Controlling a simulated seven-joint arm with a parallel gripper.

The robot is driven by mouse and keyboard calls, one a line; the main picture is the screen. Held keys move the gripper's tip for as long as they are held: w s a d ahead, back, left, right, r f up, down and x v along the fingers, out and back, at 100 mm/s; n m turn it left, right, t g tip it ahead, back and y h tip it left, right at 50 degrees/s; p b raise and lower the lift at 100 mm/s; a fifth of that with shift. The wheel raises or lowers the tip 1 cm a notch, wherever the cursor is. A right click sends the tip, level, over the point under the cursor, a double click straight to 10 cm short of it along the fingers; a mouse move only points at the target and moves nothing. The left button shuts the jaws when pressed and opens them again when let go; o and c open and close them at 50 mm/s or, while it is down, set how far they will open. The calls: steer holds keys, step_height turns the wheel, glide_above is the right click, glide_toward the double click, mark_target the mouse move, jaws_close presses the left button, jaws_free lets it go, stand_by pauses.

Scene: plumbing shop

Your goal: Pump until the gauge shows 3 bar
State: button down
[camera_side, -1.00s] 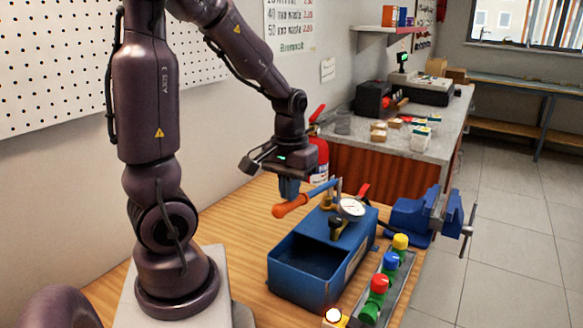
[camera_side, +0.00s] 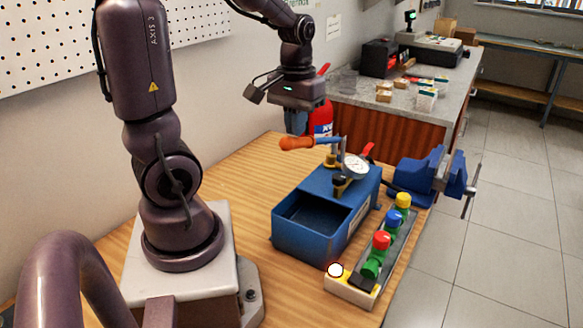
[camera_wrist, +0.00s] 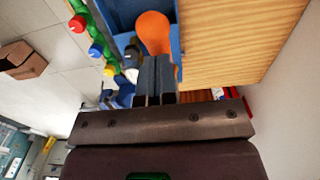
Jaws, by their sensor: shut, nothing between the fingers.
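A blue test pump (camera_side: 300,245) with an open-topped tank stands on the wooden bench. Its lever ends in an orange grip (camera_side: 297,143), now raised and nearly level. The round white gauge (camera_side: 355,166) sits on top of the pump; its reading is too small to make out. My gripper (camera_side: 296,128) is shut and empty, its fingertips close to the orange grip. Whether they touch it I cannot tell. In the wrist view the shut fingers (camera_wrist: 155,72) point toward the orange grip (camera_wrist: 153,32).
A strip with yellow, blue, red and green caps (camera_side: 383,240) and a glowing lamp (camera_side: 335,270) lies to the pump's right. A blue vise (camera_side: 425,178) is at the bench's right edge. A red fire extinguisher (camera_side: 321,118) stands behind. Bench left of the pump is clear.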

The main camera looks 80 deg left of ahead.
steer(key=shift+s+d+f, duration=0.1)
steer(key=shift+f, duration=0.7)
steer(key=shift+s+d+f, duration=0.1)
steer(key=shift+f, duration=0.7)
steer(key=r, duration=0.4)
steer(key=shift+w+a+r, duration=0.3)
steer(key=shift+r, duration=0.15)
steer(key=shift+r, duration=0.1)
steer(key=shift+r, duration=2.4)
